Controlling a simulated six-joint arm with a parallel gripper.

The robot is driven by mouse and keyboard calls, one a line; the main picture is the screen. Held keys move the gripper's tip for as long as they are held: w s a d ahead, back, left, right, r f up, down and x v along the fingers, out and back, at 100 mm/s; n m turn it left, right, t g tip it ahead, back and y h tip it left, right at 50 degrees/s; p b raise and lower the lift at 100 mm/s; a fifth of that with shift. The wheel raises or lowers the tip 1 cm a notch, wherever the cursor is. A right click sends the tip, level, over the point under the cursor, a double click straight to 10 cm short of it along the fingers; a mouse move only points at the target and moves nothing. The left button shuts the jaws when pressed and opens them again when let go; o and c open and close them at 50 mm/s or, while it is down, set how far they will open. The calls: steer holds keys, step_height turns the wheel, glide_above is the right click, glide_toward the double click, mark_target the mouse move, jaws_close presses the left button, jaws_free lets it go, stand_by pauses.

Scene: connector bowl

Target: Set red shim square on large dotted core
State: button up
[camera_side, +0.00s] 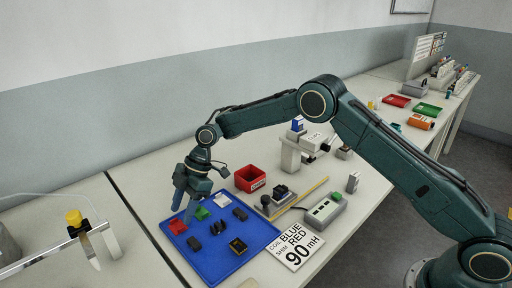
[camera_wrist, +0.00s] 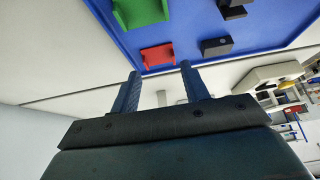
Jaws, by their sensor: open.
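The red shim (camera_side: 178,226) lies flat near the left edge of the blue tray (camera_side: 212,268). In the wrist view the red shim (camera_wrist: 157,58) shows raised ends and sits just beyond my fingertips. My gripper (camera_side: 184,211) points down over the tray's left part, close to the red shim. In the wrist view my gripper (camera_wrist: 160,70) is open with nothing between its fingers. Several dark cores lie on the tray, including one (camera_side: 194,243) near the red shim, also in the wrist view (camera_wrist: 216,47). I cannot tell which is the large dotted core.
A green shim (camera_side: 202,213) and a white piece (camera_side: 222,200) lie behind the red one. A yellow-trimmed dark part (camera_side: 238,246) lies at the tray's front right. A red bin (camera_side: 250,179) stands behind the tray. A sign card (camera_side: 295,250) lies at its right.

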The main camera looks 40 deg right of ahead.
mark_target(181, 225)
steer(key=shift+x, duration=1.45)
steer(key=shift+c, duration=0.4)
steer(key=c, duration=0.5)
steer(key=shift+r, duration=5.05)
